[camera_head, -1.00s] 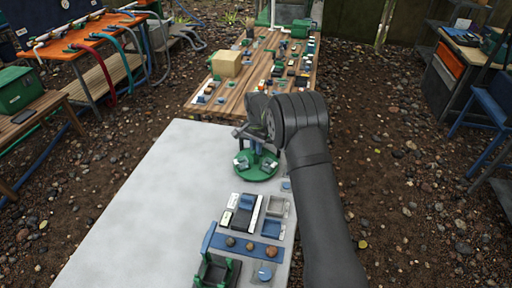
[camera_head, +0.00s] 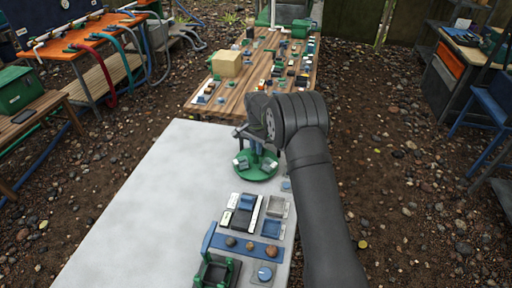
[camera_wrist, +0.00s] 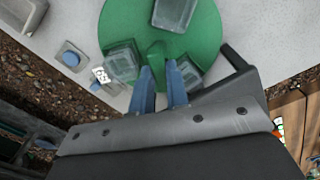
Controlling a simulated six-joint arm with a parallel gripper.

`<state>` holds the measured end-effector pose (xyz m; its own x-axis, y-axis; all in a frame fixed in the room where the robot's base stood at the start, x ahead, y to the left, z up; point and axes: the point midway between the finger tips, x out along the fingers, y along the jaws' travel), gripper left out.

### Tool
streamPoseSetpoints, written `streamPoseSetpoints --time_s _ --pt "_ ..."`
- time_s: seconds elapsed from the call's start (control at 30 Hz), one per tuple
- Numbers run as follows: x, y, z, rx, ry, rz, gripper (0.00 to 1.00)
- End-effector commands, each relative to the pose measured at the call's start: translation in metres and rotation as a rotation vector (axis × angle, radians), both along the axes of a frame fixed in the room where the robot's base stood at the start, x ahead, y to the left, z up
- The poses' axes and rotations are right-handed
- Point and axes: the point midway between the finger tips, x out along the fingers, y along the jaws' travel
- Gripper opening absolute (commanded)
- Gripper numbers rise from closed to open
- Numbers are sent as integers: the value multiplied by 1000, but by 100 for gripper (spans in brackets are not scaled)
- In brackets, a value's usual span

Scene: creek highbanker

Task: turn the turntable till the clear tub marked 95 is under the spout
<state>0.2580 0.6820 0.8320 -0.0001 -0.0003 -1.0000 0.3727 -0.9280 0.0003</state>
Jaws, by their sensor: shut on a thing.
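The green turntable (camera_head: 255,175) lies flat on the pale table; it also fills the top of the wrist view (camera_wrist: 205,35). Several clear tubs stand on it: one at the left (camera_wrist: 122,62), one at the right (camera_wrist: 188,73) and one at the top (camera_wrist: 173,12) of the wrist view. My gripper (camera_wrist: 160,88) points down at the turntable's rim, its blue fingers shut on an upright green peg (camera_wrist: 155,55). A white tag with digits (camera_wrist: 101,75) shows beside the left tub, turned and not surely readable. I cannot make out the spout for certain.
A dark bar (camera_wrist: 238,62) reaches in close to the right of my fingers. A grey pad with a blue knob (camera_wrist: 70,57) lies left of the turntable. Switches and a blue panel (camera_head: 242,247) fill the table's near right; its left side (camera_head: 140,215) is clear.

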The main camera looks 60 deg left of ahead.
Motion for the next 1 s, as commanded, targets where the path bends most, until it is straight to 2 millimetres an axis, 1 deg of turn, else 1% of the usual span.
streamPoseSetpoints --time_s 0.43,0.67,0.87,0.9,0.97,1.0 --pt "0 0 1 0 0 -1 0" --pt "0 0 1 0 -1 -112 0" --pt "0 0 1 0 -1 -122 0" --pt "0 0 1 0 -1 -121 22" --pt "0 0 1 0 -1 -121 33" --pt "0 0 0 0 -1 -121 33"
